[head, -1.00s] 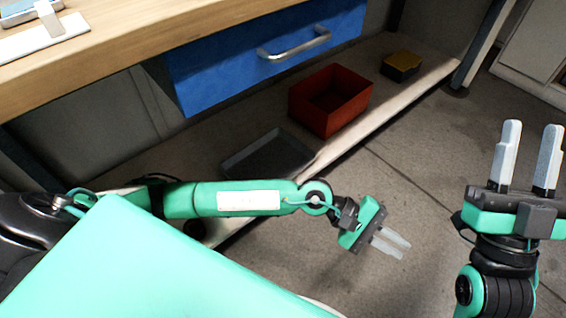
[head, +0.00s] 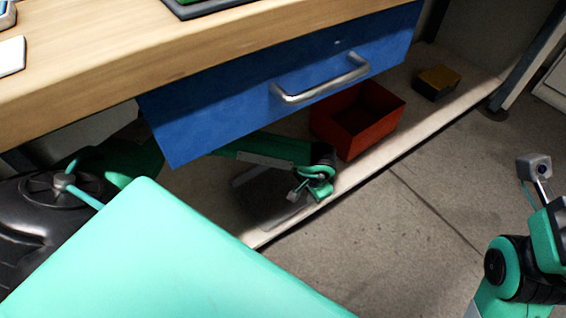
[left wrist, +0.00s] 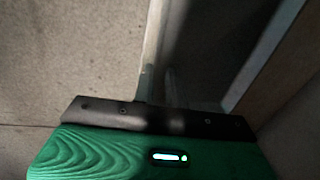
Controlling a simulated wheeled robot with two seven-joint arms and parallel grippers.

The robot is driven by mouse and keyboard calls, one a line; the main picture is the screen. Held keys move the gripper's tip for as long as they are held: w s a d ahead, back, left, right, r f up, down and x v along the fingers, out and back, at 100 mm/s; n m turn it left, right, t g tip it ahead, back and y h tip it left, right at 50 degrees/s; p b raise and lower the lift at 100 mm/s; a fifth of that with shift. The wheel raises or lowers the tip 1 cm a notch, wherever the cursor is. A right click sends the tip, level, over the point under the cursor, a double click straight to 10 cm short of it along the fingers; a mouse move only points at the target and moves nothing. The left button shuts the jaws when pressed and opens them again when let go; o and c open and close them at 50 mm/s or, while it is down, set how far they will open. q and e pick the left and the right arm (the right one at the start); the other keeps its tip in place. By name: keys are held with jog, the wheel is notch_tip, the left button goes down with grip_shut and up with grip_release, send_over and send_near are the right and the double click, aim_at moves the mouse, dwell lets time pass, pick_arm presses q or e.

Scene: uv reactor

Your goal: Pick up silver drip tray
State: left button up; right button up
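The silver drip tray (head: 248,178) lies on the low shelf under the blue drawer, partly hidden by my left arm. Its dark inside (left wrist: 212,50) and pale rims show in the left wrist view. My left gripper (head: 300,190) is low over the tray, seen from behind, with its fingers hidden in the head view. In the left wrist view the left fingertips (left wrist: 159,78) are close together at the tray's near-left rim. I cannot tell whether they grip it. My right gripper is cut off at the right edge, with its fingers out of view.
The blue drawer (head: 220,115) with its metal handle (head: 322,85) overhangs my left arm. A red box (head: 375,135) stands beside the tray, and a yellow-topped dark box (head: 437,82) sits farther right on the shelf (head: 410,130). The floor in front is clear.

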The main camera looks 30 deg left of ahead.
aim_at(304, 205)
pick_arm(q)
jog(key=f+b, duration=0.1)
jog(key=f, duration=0.2)
jog(key=f+b, duration=0.1)
jog(key=f, duration=0.1)
jog(key=a+f+b, duration=0.1)
jog(key=f, duration=0.2)
jog(key=shift+w+f+b, duration=0.2)
jog(key=shift+f+b, duration=0.1)
grip_shut()
jog(key=shift+r, duration=0.1)
